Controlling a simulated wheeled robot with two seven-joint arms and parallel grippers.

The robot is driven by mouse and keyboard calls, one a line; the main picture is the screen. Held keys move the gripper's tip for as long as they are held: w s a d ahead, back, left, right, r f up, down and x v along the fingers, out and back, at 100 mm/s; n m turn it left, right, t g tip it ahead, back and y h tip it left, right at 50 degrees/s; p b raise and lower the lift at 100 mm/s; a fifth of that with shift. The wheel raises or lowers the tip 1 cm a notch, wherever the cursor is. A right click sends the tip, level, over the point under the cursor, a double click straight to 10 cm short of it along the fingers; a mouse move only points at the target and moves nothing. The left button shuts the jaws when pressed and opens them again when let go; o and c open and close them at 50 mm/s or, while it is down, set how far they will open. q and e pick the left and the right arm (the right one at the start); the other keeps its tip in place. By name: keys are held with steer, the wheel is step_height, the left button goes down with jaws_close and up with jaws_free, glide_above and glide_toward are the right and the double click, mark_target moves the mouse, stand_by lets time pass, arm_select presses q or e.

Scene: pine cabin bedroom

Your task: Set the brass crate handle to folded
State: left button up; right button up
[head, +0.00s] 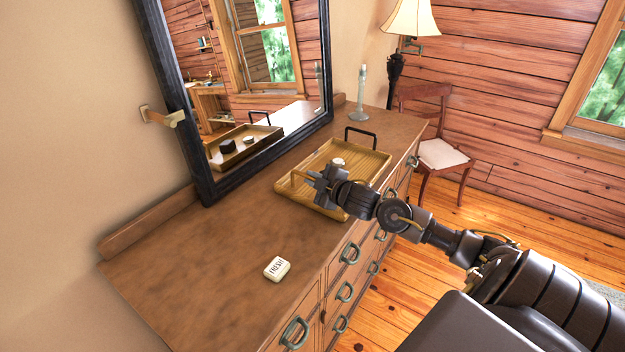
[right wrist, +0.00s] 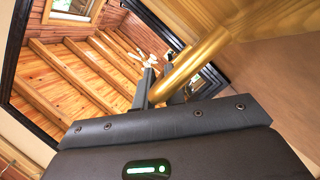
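The wooden crate (head: 357,157) is a shallow slatted tray on the dresser top. Its brass handle (head: 293,180) stands up at the near left end; in the right wrist view it is a thick gold bar (right wrist: 201,62) running across the fingers. My right gripper (head: 315,180) is at this handle, with its fingers around or right beside the bar. The fingers (right wrist: 167,88) look apart with the bar at them, but I cannot tell whether they press on it. My left gripper is not in view.
A black handle (head: 361,138) stands at the crate's far end, and a small whitish item (head: 338,162) lies inside. A white FRESH block (head: 277,268) is on the dresser (head: 215,250). A mirror (head: 262,80) stands behind; a candlestick (head: 361,95) is beyond.

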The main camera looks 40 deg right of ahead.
jaws_close()
steer(key=shift+a, duration=0.2)
steer(key=shift+d, duration=0.2)
